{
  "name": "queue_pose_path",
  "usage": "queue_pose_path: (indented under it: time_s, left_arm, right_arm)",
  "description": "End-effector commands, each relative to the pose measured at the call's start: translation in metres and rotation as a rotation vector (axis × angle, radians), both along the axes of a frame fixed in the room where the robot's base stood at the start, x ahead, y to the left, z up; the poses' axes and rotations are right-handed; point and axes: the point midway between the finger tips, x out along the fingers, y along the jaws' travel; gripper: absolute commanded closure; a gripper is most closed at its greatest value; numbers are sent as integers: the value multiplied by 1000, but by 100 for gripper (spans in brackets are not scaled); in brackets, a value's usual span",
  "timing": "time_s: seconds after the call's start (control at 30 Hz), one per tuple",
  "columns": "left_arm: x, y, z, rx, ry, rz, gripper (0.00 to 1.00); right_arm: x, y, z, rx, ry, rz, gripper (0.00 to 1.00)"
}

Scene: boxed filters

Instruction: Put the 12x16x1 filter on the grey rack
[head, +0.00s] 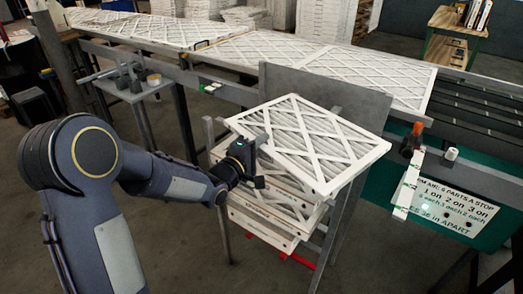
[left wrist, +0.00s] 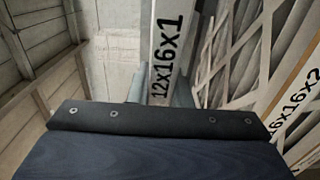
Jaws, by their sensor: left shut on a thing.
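The 12x16x1 filter (left wrist: 165,50) shows its narrow labelled edge in the left wrist view, between the fingers of my left gripper (left wrist: 160,95). In the head view, my left gripper (head: 250,160) is at the front-left edge of the top white lattice filter (head: 300,140), which appears to be the held one. It lies flat over a stack of other filters (head: 265,215) on a grey metal stand (head: 338,218). I cannot tell whether it touches the stack. Whether this stand is the grey rack is unclear. My right gripper is out of view.
A filter marked 16x16x2 (left wrist: 296,112) is close at right in the left wrist view. Behind the stand, a long conveyor (head: 470,105) carries several filters. A small grey side table (head: 150,88) stands behind my left arm.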

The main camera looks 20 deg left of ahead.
Motion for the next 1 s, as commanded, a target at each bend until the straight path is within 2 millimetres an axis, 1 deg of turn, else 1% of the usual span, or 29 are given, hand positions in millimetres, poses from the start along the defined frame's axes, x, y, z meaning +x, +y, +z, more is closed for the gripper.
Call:
queue_pose_path:
  time_s: [0.03, 0.13, 0.43, 0.57, 0.6, 0.73, 1.0]
  left_arm:
    - [-1, -1, -11, 0, 5, -2, 100]
    - [-1, -1, -21, -1, 4, -2, 100]
    - [-1, -1, -23, -1, 0, -1, 100]
    - [-1, -1, -27, -1, 0, 0, 100]
    - [-2, -1, -25, 1, 2, -1, 77]
    - [-2, -1, -25, 1, 2, -1, 60]
    - [-2, -1, -24, 1, 2, -1, 60]
  right_arm:
    - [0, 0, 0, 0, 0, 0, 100]
    - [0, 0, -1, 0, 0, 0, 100]
    - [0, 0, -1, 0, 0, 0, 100]
    - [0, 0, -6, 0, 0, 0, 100]
    - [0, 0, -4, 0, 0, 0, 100]
    - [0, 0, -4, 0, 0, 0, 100]
    - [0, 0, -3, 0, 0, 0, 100]
